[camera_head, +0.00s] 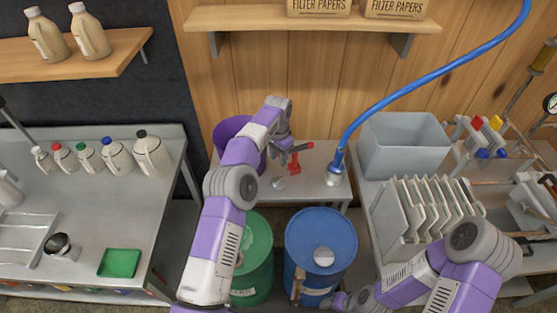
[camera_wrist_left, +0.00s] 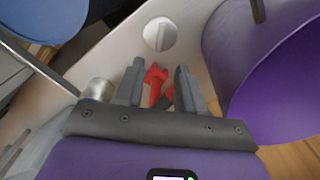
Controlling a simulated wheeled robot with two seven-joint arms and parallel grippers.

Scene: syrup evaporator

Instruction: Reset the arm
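My left arm reaches up over the small white table, its left gripper (camera_head: 284,147) pointing down beside a red tool-like fitting (camera_head: 295,160). In the left wrist view the two fingers (camera_wrist_left: 158,88) stand apart with the red fitting (camera_wrist_left: 155,76) showing between them, and gaps show on either side of it. I cannot tell how far beyond the fingertips it is. My right arm comes in at the lower right; its gripper (camera_head: 342,301) is low in front of the blue drum, and its fingers are not clear.
A purple bucket (camera_head: 229,130) stands directly left of the left gripper and shows in the wrist view (camera_wrist_left: 285,75). A blue hose (camera_head: 430,72) ends on the table's right. The green drum (camera_head: 257,250) and blue drum (camera_head: 320,235) stand in front. A filter-plate rack (camera_head: 405,215) is at right.

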